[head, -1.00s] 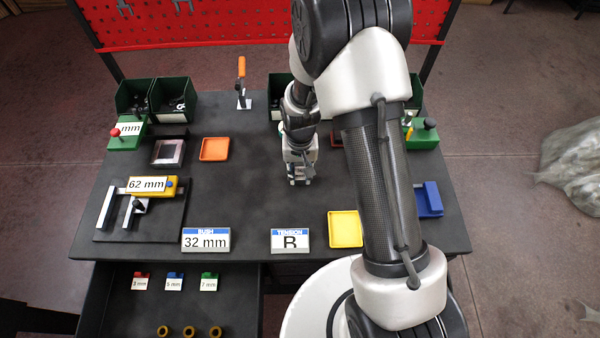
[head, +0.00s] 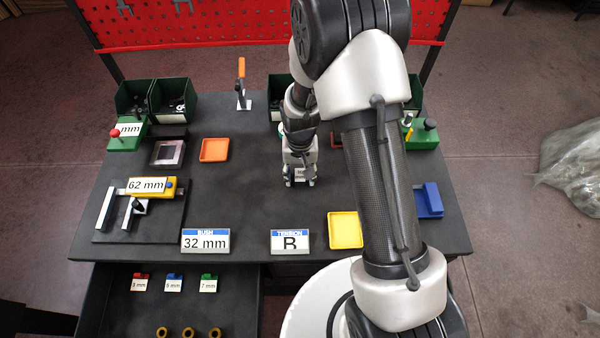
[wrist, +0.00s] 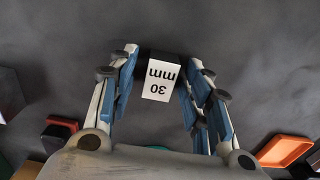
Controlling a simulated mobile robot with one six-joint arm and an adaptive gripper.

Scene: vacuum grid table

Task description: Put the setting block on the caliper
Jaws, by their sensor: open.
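My gripper (head: 300,183) is open, pointing down over the middle of the table. In the head view the gripper mostly hides this block. The caliper (head: 130,212) with silver jaws lies on a dark plate at the table's left. A yellow part labelled "62 mm" (head: 168,189) sits at its upper side.
An orange tray (head: 214,150) and a framed grey plate (head: 168,152) lie behind left. A yellow tray (head: 345,230) and a blue fixture (head: 429,201) are at the right. Signs "BUSH 32 mm" (head: 206,241) and "TENSION B" (head: 290,241) stand at the front. Green bins (head: 174,98) line the back.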

